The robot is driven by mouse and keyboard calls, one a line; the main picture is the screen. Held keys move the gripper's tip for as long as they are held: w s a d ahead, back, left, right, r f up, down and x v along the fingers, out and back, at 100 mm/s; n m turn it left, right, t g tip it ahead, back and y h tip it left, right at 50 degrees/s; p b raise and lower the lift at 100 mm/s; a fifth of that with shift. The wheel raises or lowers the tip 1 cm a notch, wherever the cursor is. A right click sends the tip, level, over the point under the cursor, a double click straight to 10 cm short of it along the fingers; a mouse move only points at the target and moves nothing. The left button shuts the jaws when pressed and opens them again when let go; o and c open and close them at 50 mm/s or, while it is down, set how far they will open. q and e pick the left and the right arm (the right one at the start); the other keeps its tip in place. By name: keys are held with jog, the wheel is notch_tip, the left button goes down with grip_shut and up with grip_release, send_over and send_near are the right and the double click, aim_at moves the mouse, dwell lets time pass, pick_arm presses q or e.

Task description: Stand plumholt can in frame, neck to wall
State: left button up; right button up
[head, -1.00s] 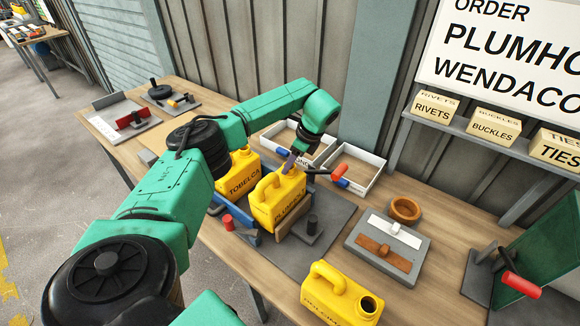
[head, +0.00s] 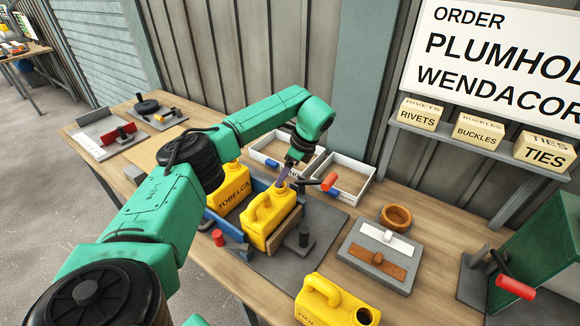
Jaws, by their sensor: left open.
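The plumholt can (head: 268,222) is yellow and stands between a blue wall (head: 228,236) and a wooden block (head: 285,232) of the frame on the grey mat (head: 325,222). It looks roughly upright; its label is too slanted to read now, and its neck is largely hidden by my gripper. My left gripper (head: 283,180) is open just above the can's top, at the far end of its handle. I cannot tell whether its fingers touch the can. My right gripper is not in view.
A yellow TOBELCA can (head: 233,194) stands close behind on the left. Another yellow can (head: 335,303) is at the front edge. White trays (head: 350,182) lie behind, a grey fixture (head: 378,252) to the right.

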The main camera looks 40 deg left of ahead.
pick_arm(q)
jog(key=b+v, duration=0.2)
jog(key=v, duration=0.5)
jog(key=shift+d+r, duration=0.2)
jog(key=shift+r, duration=0.1)
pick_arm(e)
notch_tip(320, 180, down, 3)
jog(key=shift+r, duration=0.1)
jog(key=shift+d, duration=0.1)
